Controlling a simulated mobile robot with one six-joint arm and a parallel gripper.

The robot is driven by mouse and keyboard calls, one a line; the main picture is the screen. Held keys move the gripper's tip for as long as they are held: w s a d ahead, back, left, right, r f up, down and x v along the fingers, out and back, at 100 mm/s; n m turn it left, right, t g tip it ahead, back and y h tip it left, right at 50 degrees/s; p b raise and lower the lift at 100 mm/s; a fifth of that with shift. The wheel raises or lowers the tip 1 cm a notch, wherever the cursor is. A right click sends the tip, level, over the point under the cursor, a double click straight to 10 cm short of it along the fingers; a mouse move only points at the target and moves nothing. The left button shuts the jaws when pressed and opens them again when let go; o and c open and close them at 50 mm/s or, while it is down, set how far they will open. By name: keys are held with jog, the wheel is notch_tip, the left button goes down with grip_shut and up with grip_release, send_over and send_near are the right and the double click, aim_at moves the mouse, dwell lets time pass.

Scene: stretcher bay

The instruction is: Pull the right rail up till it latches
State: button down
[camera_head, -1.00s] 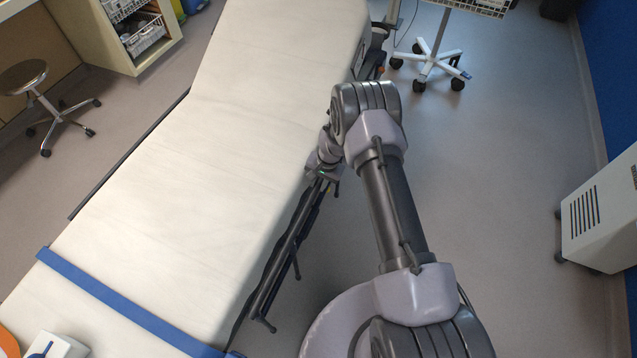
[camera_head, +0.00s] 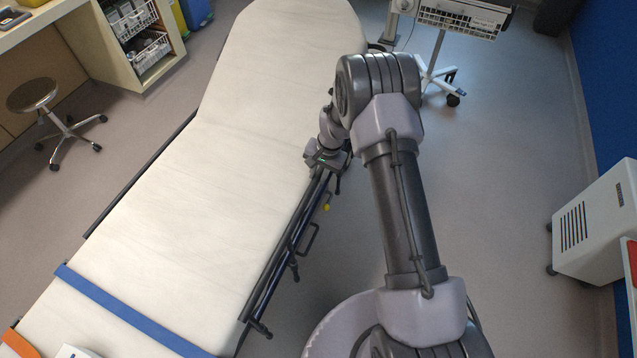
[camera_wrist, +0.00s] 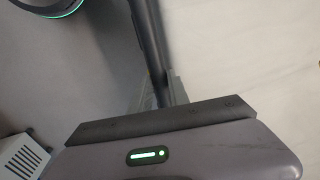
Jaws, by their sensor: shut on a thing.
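The stretcher (camera_head: 215,160) has a long pale mattress running up the head view. Its right rail (camera_head: 287,243), a set of dark bars, runs along the mattress's right side. A small yellow knob (camera_head: 327,208) shows beside the rail near its far end. My gripper (camera_head: 324,166) is at the far end of the rail, close to the mattress edge. In the wrist view, my gripper (camera_wrist: 158,92) is shut on the dark top bar of the rail (camera_wrist: 147,35). My arm hides part of the stretcher's far right side. I cannot tell whether the latch is engaged.
A blue strap (camera_head: 125,310) crosses the mattress. A round stool (camera_head: 45,105) and shelves with baskets (camera_head: 140,40) stand left. A wheeled stand (camera_head: 440,75) is at the back. A white vented unit (camera_head: 598,220) stands right. Floor between it and my arm is clear.

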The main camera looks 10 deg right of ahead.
notch_tip(320, 180, up, 12)
jog(key=p, duration=0.4)
jog(key=c, duration=1.3)
grip_release()
jog(key=shift+o, duration=0.2)
jog(key=shift+f, duration=0.1)
notch_tip(320, 180, up, 17)
jog(key=s+d+p, duration=0.2)
jog(key=p, duration=0.1)
jog(key=shift+d, duration=0.35)
